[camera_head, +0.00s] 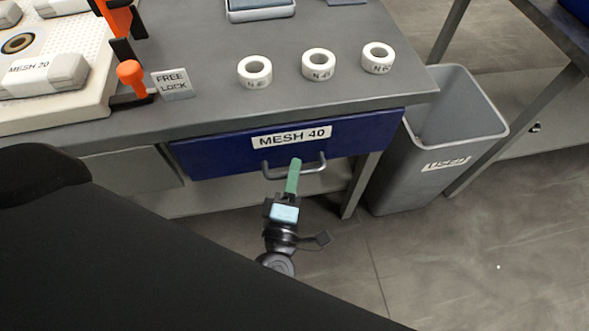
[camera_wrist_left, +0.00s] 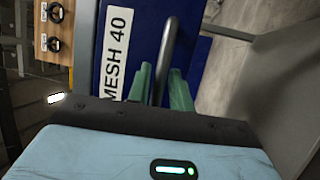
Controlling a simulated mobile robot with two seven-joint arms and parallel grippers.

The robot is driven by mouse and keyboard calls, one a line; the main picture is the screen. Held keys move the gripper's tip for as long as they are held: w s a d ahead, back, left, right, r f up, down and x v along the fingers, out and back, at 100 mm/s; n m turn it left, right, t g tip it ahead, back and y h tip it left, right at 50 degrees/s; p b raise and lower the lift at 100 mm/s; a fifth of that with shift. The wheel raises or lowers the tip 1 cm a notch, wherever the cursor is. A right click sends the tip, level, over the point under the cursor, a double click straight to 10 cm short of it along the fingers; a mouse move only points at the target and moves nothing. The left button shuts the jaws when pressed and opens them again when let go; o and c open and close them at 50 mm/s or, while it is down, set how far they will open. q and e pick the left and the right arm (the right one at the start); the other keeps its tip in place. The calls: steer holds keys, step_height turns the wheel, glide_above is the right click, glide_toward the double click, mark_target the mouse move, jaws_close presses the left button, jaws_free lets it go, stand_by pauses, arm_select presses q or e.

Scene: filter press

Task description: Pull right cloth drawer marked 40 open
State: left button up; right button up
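The blue drawer (camera_head: 225,152) marked MESH 40 sits under the grey bench top, its front close to the bench edge. It also fills the middle of the left wrist view (camera_wrist_left: 117,92). Its grey bar handle (camera_head: 312,167) shows in the left wrist view too (camera_wrist_left: 168,45). My left gripper (camera_head: 294,164) is at the handle. In the left wrist view, its two green fingers (camera_wrist_left: 160,80) stand apart on either side of the bar, with narrow gaps showing. My right gripper is in neither view.
Three white rolls (camera_head: 319,65) and a FREE LOCK sign (camera_head: 173,84) stand on the bench top (camera_head: 220,118). A grey bin (camera_head: 430,150) stands right of the drawer. A grey drawer front (camera_head: 128,172) is to the left. The floor in front is clear at right.

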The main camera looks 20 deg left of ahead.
arm_select(q)
steer(key=shift+w, duration=0.3)
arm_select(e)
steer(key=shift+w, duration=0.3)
arm_select(q)
jaws_close()
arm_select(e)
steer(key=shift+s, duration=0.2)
arm_select(q)
steer(key=shift+s, duration=0.1)
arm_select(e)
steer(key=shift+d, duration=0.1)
